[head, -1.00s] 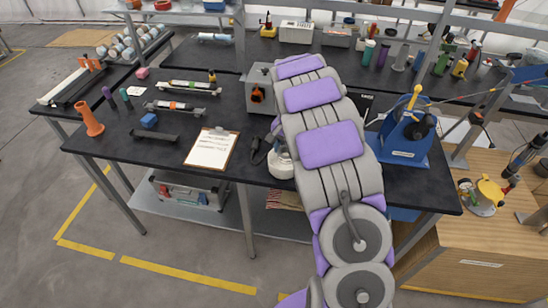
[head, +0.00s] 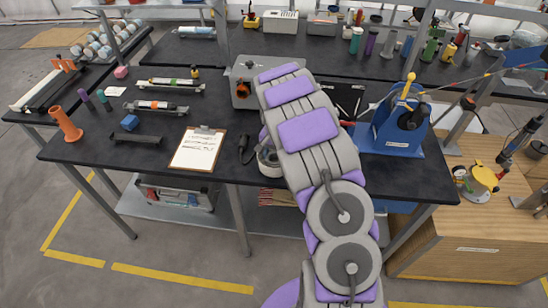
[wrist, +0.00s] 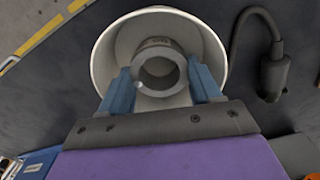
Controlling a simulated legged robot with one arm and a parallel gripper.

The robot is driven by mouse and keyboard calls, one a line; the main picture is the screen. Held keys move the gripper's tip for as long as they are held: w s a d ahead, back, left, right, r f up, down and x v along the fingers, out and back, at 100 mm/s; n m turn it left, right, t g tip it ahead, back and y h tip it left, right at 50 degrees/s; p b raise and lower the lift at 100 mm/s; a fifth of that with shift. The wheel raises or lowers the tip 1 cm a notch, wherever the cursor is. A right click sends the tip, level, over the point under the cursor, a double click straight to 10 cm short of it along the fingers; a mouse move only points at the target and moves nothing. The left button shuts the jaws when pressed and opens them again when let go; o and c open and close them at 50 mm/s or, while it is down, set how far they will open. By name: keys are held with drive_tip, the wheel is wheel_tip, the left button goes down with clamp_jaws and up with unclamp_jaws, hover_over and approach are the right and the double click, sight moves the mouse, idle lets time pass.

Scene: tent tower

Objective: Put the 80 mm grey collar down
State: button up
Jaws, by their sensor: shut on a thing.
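The grey collar (wrist: 158,46) is a short ring with small marking on its rim, seen in the wrist view. My gripper (wrist: 160,70) has its two blue fingers on either side of the collar and is shut on it. The collar is over or inside a white round bowl-like container (wrist: 104,58); I cannot tell whether it touches the bottom. In the head view a white round container (head: 268,161) stands at the table's front edge, partly behind my arm. My gripper and the collar are hidden there by my arm.
A black cabled device (wrist: 272,72) lies right of the container in the wrist view. In the head view, a clipboard (head: 197,149) lies left on the black table (head: 100,150), a grey box (head: 245,82) stands behind, and a blue machine (head: 395,128) stands right.

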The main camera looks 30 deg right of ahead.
drive_tip(key=shift+d+f, duration=0.2)
drive_tip(key=shift+f, duration=0.15)
drive_tip(key=shift+d+r, duration=0.1)
drive_tip(key=o, duration=0.8)
drive_tip(key=shift+a, duration=0.2)
drive_tip(key=shift+c, duration=0.2)
drive_tip(key=shift+o, duration=0.6)
drive_tip(key=shift+a+r, duration=0.1)
drive_tip(key=shift+a, duration=0.35)
drive_tip(key=shift+d+r, duration=0.35)
drive_tip(key=shift+r, duration=0.1)
wheel_tip(320, 180, up, 10)
drive_tip(key=p, duration=0.2)
drive_tip(key=s+a+r+n, duration=0.2)
drive_tip(key=s+a+r, duration=0.2)
drive_tip(key=s+r, duration=0.4)
drive_tip(key=s+a+r+n, duration=0.1)
drive_tip(key=s+a, duration=0.3)
drive_tip(key=s, duration=0.6)
drive_tip(key=s+a+r+n+g, duration=0.1)
drive_tip(key=s+a+n, duration=0.3)
drive_tip(key=s, duration=0.7)
drive_tip(key=s+a+r+n, duration=0.2)
drive_tip(key=s+a, duration=0.2)
drive_tip(key=s, duration=0.7)
drive_tip(key=shift+a+r+n+g, duration=0.35)
drive_tip(key=shift+a+n+g, duration=0.05)
